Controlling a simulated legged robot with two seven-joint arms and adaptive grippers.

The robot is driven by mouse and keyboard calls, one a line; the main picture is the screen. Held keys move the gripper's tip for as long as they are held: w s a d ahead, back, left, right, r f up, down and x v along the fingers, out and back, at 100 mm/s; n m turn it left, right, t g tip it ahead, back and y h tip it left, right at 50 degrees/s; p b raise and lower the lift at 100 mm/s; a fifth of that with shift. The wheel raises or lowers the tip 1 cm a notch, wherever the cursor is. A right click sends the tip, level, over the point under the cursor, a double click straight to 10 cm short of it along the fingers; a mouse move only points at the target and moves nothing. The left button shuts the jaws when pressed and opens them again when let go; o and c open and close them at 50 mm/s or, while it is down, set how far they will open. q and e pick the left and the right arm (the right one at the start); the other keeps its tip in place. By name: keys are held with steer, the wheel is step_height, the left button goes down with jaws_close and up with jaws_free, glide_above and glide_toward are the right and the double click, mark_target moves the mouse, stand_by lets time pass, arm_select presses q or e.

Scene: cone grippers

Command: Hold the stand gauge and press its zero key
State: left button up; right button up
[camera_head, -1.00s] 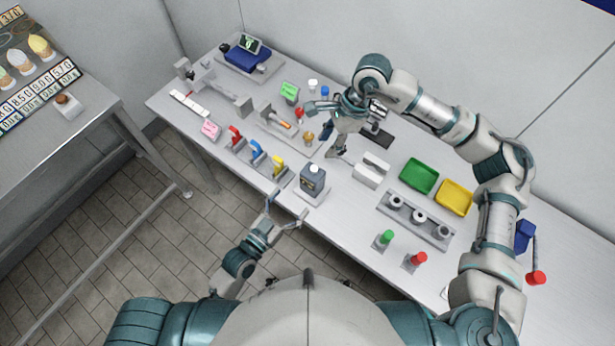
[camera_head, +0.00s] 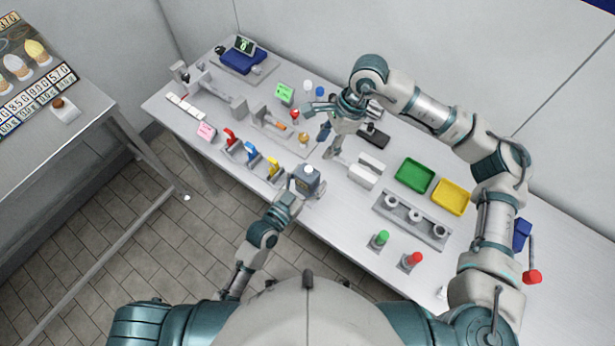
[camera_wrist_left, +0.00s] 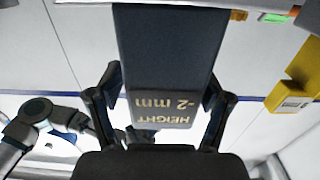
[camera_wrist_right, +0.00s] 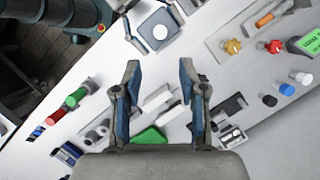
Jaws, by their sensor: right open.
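A dark grey box (camera_head: 306,177), which I take to be the stand gauge, stands on a light plate at the table's front edge. My left gripper (camera_head: 299,186) is at it, with fingers on either side. In the left wrist view a dark panel (camera_wrist_left: 163,60) reading "HEIGHT -2 mm" upside down lies between the left fingers (camera_wrist_left: 163,95); whether they touch it is unclear. I cannot make out the zero key. My right gripper (camera_head: 331,136) is open and empty above the table, beyond the gauge.
Red, blue and yellow levers (camera_head: 252,152) stand left of the gauge. A white block (camera_head: 367,170) is right of it, then green (camera_head: 415,175) and yellow (camera_head: 451,196) trays and a grey rack (camera_head: 411,219). Green and red buttons (camera_head: 412,260) are near the front edge.

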arm_select(q)
steer(key=shift+d, duration=0.35)
steer(key=c, duration=0.8)
arm_select(e)
steer(key=shift+d, duration=0.4)
arm_select(q)
steer(key=shift+a, duration=0.1)
steer(key=shift+c, duration=0.5)
arm_select(e)
steer(key=shift+a, duration=0.15)
steer(key=shift+c, duration=0.9)
arm_select(q)
steer(key=shift+a, duration=0.25)
arm_select(e)
steer(key=shift+a, duration=0.3)
steer(key=c, duration=0.4)
arm_select(q)
steer(key=shift+a, duration=0.35)
arm_select(e)
steer(key=shift+a, duration=0.35)
jaws_close()
arm_select(q)
steer(key=shift+a, duration=0.4)
arm_select(e)
steer(key=shift+a, duration=0.4)
